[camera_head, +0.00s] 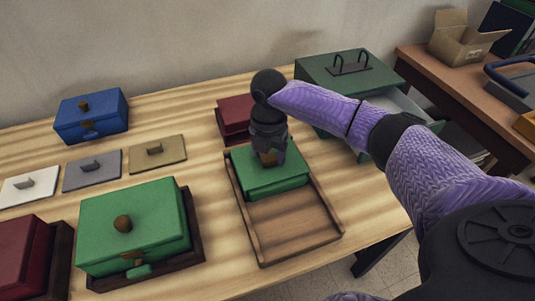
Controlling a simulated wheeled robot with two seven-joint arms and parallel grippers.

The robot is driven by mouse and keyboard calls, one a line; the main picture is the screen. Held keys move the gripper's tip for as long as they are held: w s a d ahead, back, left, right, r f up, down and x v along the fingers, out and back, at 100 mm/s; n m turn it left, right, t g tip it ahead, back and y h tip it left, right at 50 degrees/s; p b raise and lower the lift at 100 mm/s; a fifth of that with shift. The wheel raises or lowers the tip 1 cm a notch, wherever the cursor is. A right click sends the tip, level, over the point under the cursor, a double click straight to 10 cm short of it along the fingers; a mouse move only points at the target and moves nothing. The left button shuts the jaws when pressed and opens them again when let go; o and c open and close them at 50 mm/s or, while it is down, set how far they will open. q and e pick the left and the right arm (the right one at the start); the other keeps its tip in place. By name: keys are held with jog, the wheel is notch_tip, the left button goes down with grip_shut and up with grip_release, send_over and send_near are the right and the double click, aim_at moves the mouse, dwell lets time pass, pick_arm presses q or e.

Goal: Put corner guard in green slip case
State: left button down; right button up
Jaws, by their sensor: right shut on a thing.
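My right gripper (270,158) points down, shut on a brown knob on top of a green box (262,181). The box is over the back half of a light wooden tray (293,256); whether it rests there or is raised I cannot tell. Another green box (158,206), with a round brown knob and a front latch, sits in a dark tray at the left front. I cannot tell which green thing is the slip case. No corner guard can be made out. My left gripper is not in view.
A blue box (91,115) stands at the back left, with white (14,191), grey (103,173) and tan (170,152) handled plates before it. Dark red boxes stand at the front left (15,258) and behind the tray (228,113). A large green case (318,71) stands behind my right arm.

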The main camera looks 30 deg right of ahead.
jog(key=o, duration=1.1)
jog(key=shift+o, duration=0.2)
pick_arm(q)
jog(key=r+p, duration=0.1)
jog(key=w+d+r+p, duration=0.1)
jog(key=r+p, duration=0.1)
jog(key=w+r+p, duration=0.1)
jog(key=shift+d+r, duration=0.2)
pick_arm(e)
notch_tip(320, 180, up, 12)
jog(key=shift+r, duration=0.15)
